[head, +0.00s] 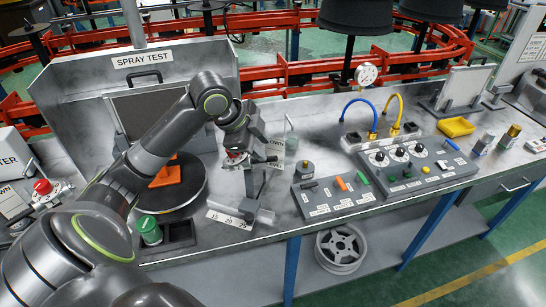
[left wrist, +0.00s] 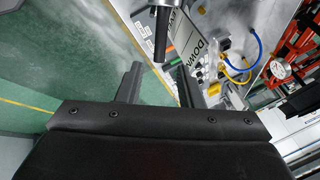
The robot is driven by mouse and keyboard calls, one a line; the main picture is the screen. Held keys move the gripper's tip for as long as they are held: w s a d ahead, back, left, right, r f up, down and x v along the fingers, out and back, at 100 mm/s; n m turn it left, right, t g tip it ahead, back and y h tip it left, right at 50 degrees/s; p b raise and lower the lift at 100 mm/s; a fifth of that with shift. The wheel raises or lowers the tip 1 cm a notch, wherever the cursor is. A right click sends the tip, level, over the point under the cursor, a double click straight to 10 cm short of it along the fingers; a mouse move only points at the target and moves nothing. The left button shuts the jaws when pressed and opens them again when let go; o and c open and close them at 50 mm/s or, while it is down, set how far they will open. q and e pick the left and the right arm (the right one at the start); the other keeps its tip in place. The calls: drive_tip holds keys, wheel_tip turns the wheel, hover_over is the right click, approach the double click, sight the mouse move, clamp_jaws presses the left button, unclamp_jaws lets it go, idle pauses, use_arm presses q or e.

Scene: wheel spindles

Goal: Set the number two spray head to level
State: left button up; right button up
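The spray head (head: 235,158) with a red part stands on the bench right of the orange piece, partly hidden by my left arm. A plate reading DOWN (head: 275,150) stands beside it and also shows in the left wrist view (left wrist: 189,42). My left gripper (head: 259,154) is at this spray head, near the plate. In the left wrist view its two fingers (left wrist: 158,82) are apart with a gap between them. A dark rod (left wrist: 162,35) points toward that gap; I cannot tell whether it touches a finger. The spray head's number is not readable. My right gripper is not in view.
Another red-topped fitting (head: 43,187) stands at the bench's left, below a box. A SPRAY TEST hood (head: 185,62) is behind my arm. A scale plate (head: 229,219) and a green-capped jar (head: 149,230) are in front. A control panel (head: 333,196) lies to the right.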

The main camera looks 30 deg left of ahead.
sight(272, 157)
use_arm(q)
drive_tip(key=x, duration=0.7)
drive_tip(key=shift+f+p, duration=0.15)
drive_tip(key=shift+p, duration=0.25)
clamp_jaws()
